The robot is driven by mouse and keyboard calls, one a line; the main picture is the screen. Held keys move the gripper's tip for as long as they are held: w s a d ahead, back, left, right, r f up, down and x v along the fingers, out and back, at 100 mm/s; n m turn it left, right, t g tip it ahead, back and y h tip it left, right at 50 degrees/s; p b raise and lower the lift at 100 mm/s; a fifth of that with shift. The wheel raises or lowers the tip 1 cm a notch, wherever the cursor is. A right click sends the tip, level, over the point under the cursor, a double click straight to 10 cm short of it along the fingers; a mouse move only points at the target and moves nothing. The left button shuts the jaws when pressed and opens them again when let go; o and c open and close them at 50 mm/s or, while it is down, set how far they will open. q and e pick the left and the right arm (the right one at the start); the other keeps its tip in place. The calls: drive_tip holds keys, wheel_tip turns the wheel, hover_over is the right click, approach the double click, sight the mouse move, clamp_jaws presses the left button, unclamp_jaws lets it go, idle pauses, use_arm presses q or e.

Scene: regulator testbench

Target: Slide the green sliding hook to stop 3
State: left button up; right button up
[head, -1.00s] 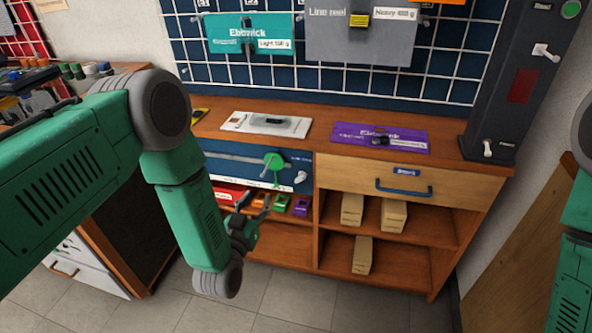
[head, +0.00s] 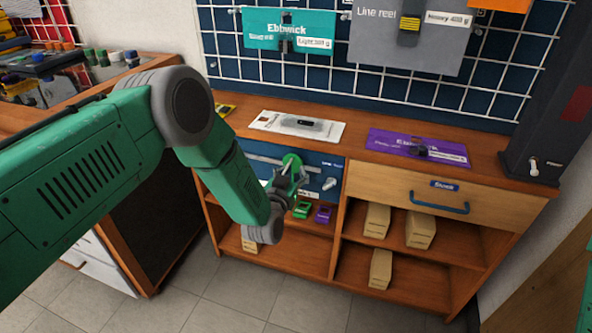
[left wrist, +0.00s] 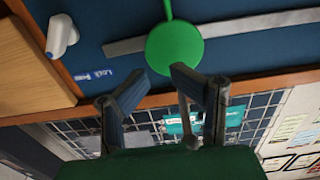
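The green sliding hook (head: 291,162) is on a grey rail (head: 262,156) across a blue panel (head: 318,172) below the bench top. In the left wrist view, its round green disc (left wrist: 175,48) lies just beyond the fingertips, with a thin stem at the picture's top edge. My left gripper (head: 289,182) is in front of the panel at the hook. In the left wrist view, the left gripper (left wrist: 161,76) is open, its fingers apart and nothing seen between them. The stop marks are hidden or unreadable. My right gripper is out of view.
A white lock knob (left wrist: 62,35) with a blue label (left wrist: 95,76) is beside the hook; it also shows in the head view (head: 328,184). Green (head: 301,210) and purple (head: 322,214) items sit below the panel. A drawer handle (head: 440,205) is to the right.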

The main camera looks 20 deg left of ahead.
use_arm(q)
drive_tip(key=shift+w+a+r, duration=0.15)
drive_tip(key=shift+w+r, duration=0.15)
drive_tip(key=shift+r, duration=0.4)
drive_tip(key=shift+c, duration=0.8)
drive_tip(key=shift+d+r, duration=0.15)
drive_tip(key=shift+d, duration=0.9)
clamp_jaws()
drive_tip(key=shift+d, duration=0.3)
drive_tip(key=shift+c, duration=0.8)
unclamp_jaws()
drive_tip(key=o, duration=0.3)
drive_tip(key=shift+a, duration=0.5)
drive_tip(key=shift+s+a+f, duration=0.2)
drive_tip(key=shift+s, duration=0.1)
drive_tip(key=shift+a, duration=0.15)
drive_tip(key=shift+s+f+p, duration=0.2)
drive_tip(key=shift+s+p, duration=4)
drive_tip(key=shift+s, duration=4.05)
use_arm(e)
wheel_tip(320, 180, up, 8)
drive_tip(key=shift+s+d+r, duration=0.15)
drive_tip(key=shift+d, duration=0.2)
